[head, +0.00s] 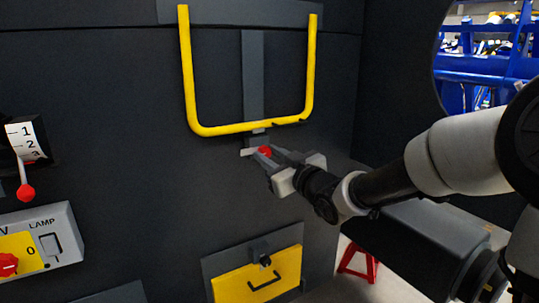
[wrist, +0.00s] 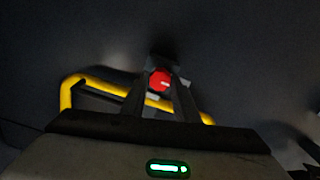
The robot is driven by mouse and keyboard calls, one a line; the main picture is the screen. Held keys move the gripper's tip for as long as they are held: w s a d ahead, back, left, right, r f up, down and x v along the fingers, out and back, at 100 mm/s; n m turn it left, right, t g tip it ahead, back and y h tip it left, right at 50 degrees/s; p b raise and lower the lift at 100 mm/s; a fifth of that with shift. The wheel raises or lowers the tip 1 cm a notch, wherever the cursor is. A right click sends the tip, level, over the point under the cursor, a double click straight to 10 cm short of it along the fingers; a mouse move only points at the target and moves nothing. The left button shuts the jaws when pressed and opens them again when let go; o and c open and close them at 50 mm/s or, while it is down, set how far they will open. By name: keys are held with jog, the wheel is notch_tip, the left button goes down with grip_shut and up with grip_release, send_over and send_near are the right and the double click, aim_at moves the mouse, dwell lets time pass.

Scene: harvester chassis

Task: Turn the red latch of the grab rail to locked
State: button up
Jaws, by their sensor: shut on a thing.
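The yellow grab rail (head: 250,128) is a U-shaped bar on the dark wall, and part of it shows in the wrist view (wrist: 84,83). The red latch (head: 265,151) sits just below the rail's bottom bar, at the foot of a grey vertical strip. My gripper (head: 264,155) is at the latch, coming from the lower right, and is shut on it. In the wrist view the red latch (wrist: 159,79) shows between my two fingertips. My fingers hide part of the latch, and I cannot tell its exact angle.
A lever with a red knob (head: 26,191) and a numbered scale is at the left. Below it is a lamp panel (head: 63,225) with a red knob. A yellow hatch with a handle (head: 258,280) is under the latch. A red stand (head: 357,262) is on the floor.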

jog(key=m+p, duration=0.3)
jog(key=shift+r+m+p, duration=0.15)
jog(key=shift+m+p, duration=0.15)
jog(key=m+p, duration=0.4)
jog(key=m, duration=0.1)
jog(key=m+p, duration=0.3)
jog(key=m, duration=0.2)
jog(key=shift+p, duration=0.35)
jog(key=shift+f+m+p, duration=0.2)
jog(key=shift+m+p, duration=0.85)
jog(key=shift+m, duration=0.85)
jog(key=shift+f, duration=0.1)
jog(key=o, duration=1.1)
jog(key=shift+c, duration=0.2)
jog(key=p+v, duration=0.9)
jog(key=v, duration=0.8)
jog(key=shift+s+d, duration=0.2)
